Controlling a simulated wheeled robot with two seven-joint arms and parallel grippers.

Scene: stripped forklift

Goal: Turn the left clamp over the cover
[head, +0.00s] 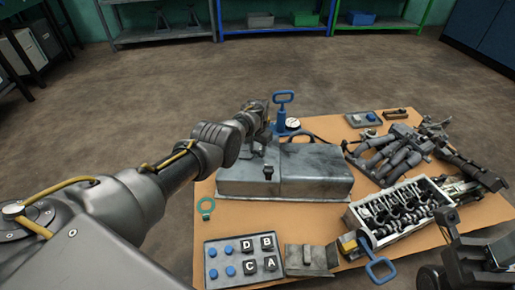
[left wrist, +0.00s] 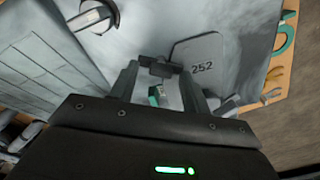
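The cover is a grey metal box-shaped lid (head: 315,180) on the wooden table in the head view; its worn surface fills the upper left of the left wrist view (left wrist: 150,25). A small dark clamp (head: 268,172) stands on its near top edge. A round pale piece with a dark bar (left wrist: 95,17) in the left wrist view may be that clamp. My left gripper (head: 264,146) is over the cover's left part. Its fingers (left wrist: 160,72) straddle a small dark and teal piece; contact is unclear. My right gripper (head: 455,250) is partly visible at the lower right, its jaws unclear.
A blue-handled tool (head: 284,112) stands behind the cover. An engine head (head: 400,212) and dark manifold parts (head: 385,150) crowd the right side.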

